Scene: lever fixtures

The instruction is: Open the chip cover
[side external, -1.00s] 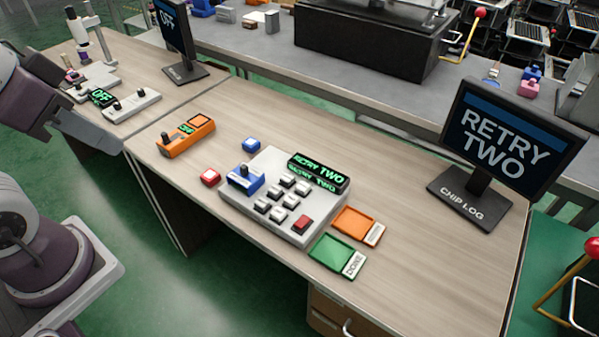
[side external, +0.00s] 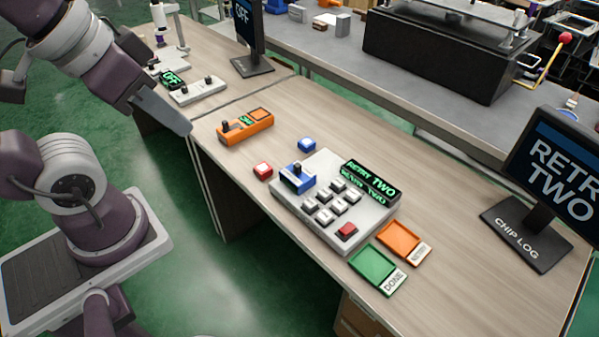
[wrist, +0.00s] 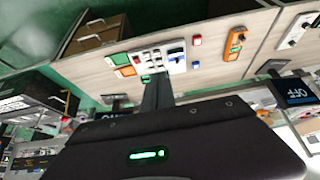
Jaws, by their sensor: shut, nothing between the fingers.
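A white keypad unit (side external: 335,205) sits on the wooden desk, with several small white sockets, a red block and a green display reading "RETRY TWO". A blue part with a dark knob (side external: 297,178) is at its left corner. No part is labelled as the chip cover, so I cannot tell for certain which it is. My gripper (side external: 187,130) is shut and empty near the desk's left edge, well apart from the unit. In the wrist view my dark fingers (wrist: 156,88) point toward the desk, and the unit (wrist: 176,60) shows beyond them.
A blue button (side external: 307,145) and a red button (side external: 263,170) sit beside the unit. An orange box (side external: 245,127) stands nearer my gripper. A green tray (side external: 377,270), an orange tray (side external: 398,238) and a "CHIP LOG" monitor (side external: 540,190) are to the right.

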